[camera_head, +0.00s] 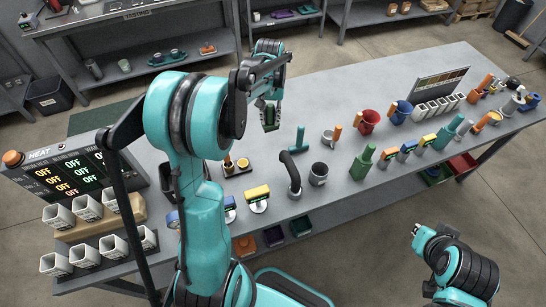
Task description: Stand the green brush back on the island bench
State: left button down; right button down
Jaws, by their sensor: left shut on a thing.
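My left gripper (270,99) hangs over the far left part of the island bench (330,90), fingers pointing down. It is shut on a dark green thing, which I take to be the green brush (269,117); the fingers hide much of it. Its lower end is close to the bench top, and I cannot tell whether it touches. A lighter green, bottle-shaped thing (362,161) stands on the bench near its front edge.
A dark cup (318,174), a red pot (368,121) and a blue pot (401,112) stand farther right. The HEAT panel (70,178) is at the left. The bench's far middle is clear.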

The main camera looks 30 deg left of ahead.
aim_at(270, 131)
pick_arm(q)
jog(key=shift+s+f+b, duration=0.2)
jog(key=shift+f+b, duration=0.3)
jog(key=shift+f, duration=0.1)
jog(key=shift+s+f+b, duration=0.2)
jog(key=shift+f+b, duration=0.25)
jog(key=shift+f, duration=0.1)
notch_tip(270, 131, down, 6)
jog(key=b, duration=0.5)
jog(key=shift+w+r+b, duration=0.1)
jog(key=shift+w+b, duration=0.05)
jog(key=shift+b, duration=0.2)
notch_tip(270, 131, down, 10)
jog(key=b, duration=0.4)
jog(key=shift+w, duration=0.1)
jog(key=c, duration=1.6)
grip_release()
jog(key=shift+f, duration=0.2)
jog(key=o, duration=0.3)
